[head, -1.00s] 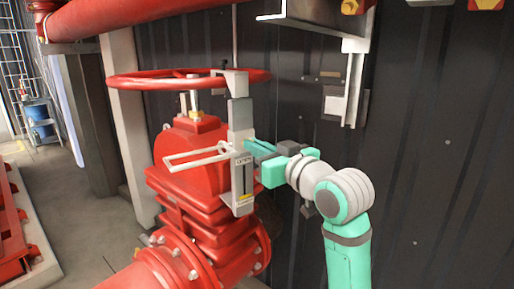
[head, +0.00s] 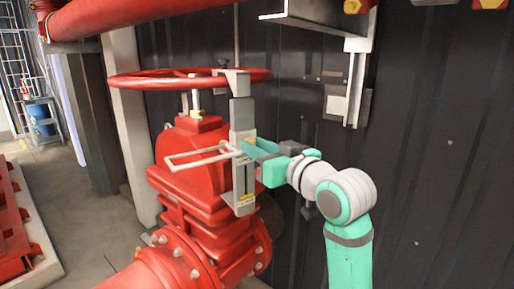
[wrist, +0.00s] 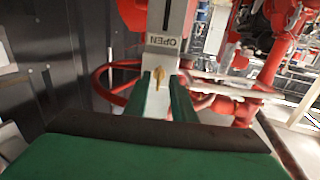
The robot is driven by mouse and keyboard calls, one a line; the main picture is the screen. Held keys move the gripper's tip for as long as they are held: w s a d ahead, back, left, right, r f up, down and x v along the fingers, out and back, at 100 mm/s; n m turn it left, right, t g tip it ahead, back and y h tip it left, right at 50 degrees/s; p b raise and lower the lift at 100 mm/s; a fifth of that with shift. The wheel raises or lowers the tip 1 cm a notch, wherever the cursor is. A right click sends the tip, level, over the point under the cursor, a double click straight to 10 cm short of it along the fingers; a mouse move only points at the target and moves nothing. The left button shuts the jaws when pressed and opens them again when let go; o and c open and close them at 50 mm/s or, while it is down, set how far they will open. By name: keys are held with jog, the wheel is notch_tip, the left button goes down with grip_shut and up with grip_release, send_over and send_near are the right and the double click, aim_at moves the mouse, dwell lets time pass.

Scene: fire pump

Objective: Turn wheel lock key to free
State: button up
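The wheel lock (head: 242,112) is a grey upright bar hooked over the rim of the red handwheel (head: 130,81). In the wrist view its pale face (wrist: 166,45) carries an upside-down OPEN label. My gripper (head: 252,148) is at the lock's right side in the head view.
A pale wire bracket (head: 200,156) juts left from the lock. The red valve body (head: 195,165) stands below the wheel. A dark ribbed wall (head: 430,150) is behind my arm, with a grey metal bracket (head: 353,85) on it.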

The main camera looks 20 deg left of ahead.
jog(key=v, duration=1)
jog(key=shift+s+d, duration=0.25)
jog(key=shift+s, duration=0.05)
jog(key=w+d+f+m+t+h, duration=0.2)
jog(key=f+m+t, duration=0.15)
jog(key=f, duration=0.65)
jog(key=w+d+f+m+t+h, duration=0.25)
jog(key=f+m, duration=0.25)
jog(key=f, duration=0.6)
jog(key=s+d+f+m+h, duration=0.2)
jog(key=s+f+m+h, duration=0.15)
jog(key=f, duration=0.65)
jog(key=s+d+f+m+h, duration=0.15)
jog(key=s+f, duration=0.25)
jog(key=f, duration=0.5)
jog(key=s+d+f+h, duration=0.1)
jog(key=s+f+h, duration=0.1)
jog(key=s+f, duration=0.5)
jog(key=s+d+f+h, duration=0.1)
jog(key=s+f+h, duration=0.3)
jog(key=s, duration=0.5)
jog(key=s+d+f+n+g+y, duration=0.1)
jog(key=s+n, duration=0.2)
jog(key=s, duration=1.6)
jog(key=shift+f+g, duration=0.15)
jog(key=shift+g, duration=0.15)
